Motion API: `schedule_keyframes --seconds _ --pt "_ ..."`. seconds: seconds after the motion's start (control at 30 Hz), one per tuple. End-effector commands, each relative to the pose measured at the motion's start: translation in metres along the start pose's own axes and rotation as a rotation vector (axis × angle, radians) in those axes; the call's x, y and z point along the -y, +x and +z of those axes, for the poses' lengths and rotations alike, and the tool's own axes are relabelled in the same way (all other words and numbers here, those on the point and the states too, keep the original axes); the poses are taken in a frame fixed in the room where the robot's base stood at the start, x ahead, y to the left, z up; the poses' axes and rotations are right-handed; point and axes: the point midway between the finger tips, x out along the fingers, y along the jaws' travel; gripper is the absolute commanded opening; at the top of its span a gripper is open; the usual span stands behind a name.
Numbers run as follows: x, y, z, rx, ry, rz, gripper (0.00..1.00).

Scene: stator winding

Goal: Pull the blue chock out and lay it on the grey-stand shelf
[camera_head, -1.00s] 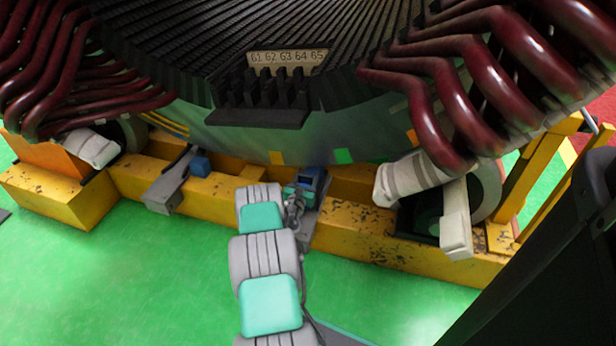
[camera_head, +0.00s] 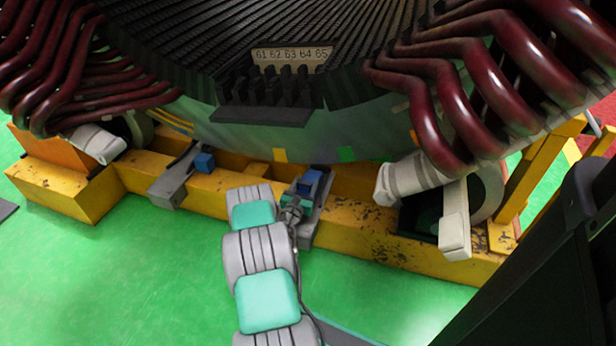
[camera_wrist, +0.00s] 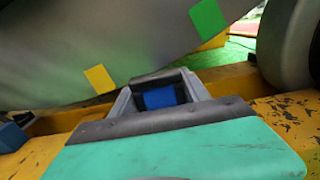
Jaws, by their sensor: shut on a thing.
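The blue chock (camera_head: 311,182) sits at the grey stand (camera_head: 306,234) on the yellow frame, under the big round stator. My gripper (camera_head: 301,194) reaches it from the front and is shut on it. The stand's shelf is partly hidden by my wrist.
A second grey stand (camera_head: 170,188) with another blue chock (camera_head: 204,162) is to the left on the yellow frame (camera_head: 350,225). The stator (camera_head: 240,145) hangs close above. Dark red coil bars (camera_head: 430,110) and a white-wrapped end (camera_head: 410,175) are at right.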

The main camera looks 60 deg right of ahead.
Motion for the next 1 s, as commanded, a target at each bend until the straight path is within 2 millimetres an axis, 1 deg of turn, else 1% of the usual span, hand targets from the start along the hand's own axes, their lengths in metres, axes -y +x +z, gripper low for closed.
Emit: schedule_keyframes --seconds 0.03,0.2,0.43,0.6,0.87,0.9,1.0 --pt "0.001 -0.006 0.000 -0.004 -0.002 -0.001 0.00" --pt "0.004 -0.025 -0.001 -0.004 -0.003 -0.008 0.00" --pt "0.007 -0.046 -0.001 -0.003 -0.002 -0.017 0.00" --pt "0.009 -0.053 -0.001 -0.002 -0.001 -0.020 0.00" --pt "0.009 -0.054 -0.001 -0.002 0.000 -0.020 0.00" --pt "0.009 -0.053 -0.001 -0.002 0.000 -0.020 0.57" --pt "0.009 -0.053 -0.001 -0.001 0.000 -0.020 0.65"
